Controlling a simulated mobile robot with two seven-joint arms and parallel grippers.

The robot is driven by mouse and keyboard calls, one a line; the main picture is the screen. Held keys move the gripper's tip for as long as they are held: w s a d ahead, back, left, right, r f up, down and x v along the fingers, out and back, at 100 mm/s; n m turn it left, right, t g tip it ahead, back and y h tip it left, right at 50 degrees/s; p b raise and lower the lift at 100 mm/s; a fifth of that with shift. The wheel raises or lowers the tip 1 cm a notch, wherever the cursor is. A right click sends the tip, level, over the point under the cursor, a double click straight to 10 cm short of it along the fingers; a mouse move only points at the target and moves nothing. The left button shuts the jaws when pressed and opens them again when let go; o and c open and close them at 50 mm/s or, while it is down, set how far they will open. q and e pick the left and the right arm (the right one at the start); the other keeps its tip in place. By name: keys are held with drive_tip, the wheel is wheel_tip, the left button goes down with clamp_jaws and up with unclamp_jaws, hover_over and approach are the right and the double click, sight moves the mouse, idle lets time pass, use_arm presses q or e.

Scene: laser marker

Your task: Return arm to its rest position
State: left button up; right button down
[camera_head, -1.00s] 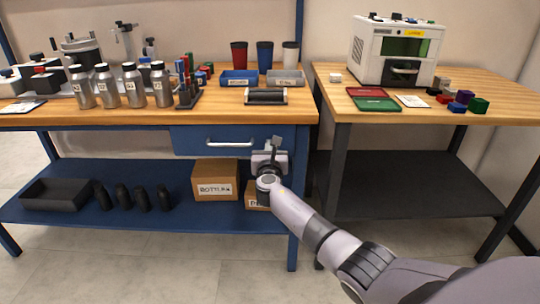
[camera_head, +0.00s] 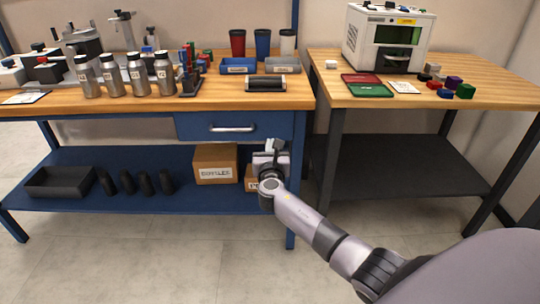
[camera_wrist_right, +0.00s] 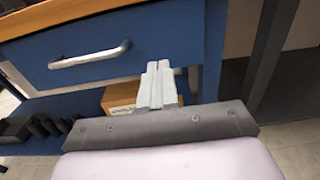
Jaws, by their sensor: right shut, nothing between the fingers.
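My right arm (camera_head: 320,232) comes in from the lower right in the head view. My right gripper (camera_head: 277,147) is in front of the blue workbench (camera_head: 165,128), near its right front leg and below the tabletop. In the right wrist view the fingers (camera_wrist_right: 157,85) are together and hold nothing. They point towards the drawer front (camera_wrist_right: 130,45) and the space below it. My left gripper and arm are not in view.
The drawer handle (camera_head: 232,128) sticks out left of the gripper. A second table (camera_head: 440,95) with a white laser machine (camera_head: 389,38) stands to the right. The floor in front is clear.

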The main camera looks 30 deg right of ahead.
drive_tip(key=s+a+f+m+g+y, duration=0.25)
drive_tip(key=s+a+f+m, duration=0.3)
drive_tip(key=s, duration=0.35)
drive_tip(key=s+a+f+m+g+y+p, duration=0.1)
drive_tip(key=s+a+f+m+y, duration=0.3)
drive_tip(key=s+m, duration=0.35)
drive_tip(key=s+a+f+m+g+y, duration=0.1)
drive_tip(key=s+a+f+m+y, duration=0.1)
drive_tip(key=s+a+f+m, duration=0.6)
drive_tip(key=s+a+r+m+y, duration=0.2)
drive_tip(key=s+r+m+y, duration=0.2)
drive_tip(key=s+m, duration=0.5)
use_arm(q)
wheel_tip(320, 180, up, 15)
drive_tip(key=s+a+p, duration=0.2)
drive_tip(key=p, duration=1.6)
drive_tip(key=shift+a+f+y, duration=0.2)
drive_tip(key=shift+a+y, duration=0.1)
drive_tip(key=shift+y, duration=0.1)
use_arm(e)
wheel_tip(320, 180, up, 14)
drive_tip(key=s+d+n+h, duration=0.1)
drive_tip(key=s+d+n, duration=0.1)
drive_tip(key=shift+r+n, duration=0.25)
drive_tip(key=shift+n, duration=0.05)
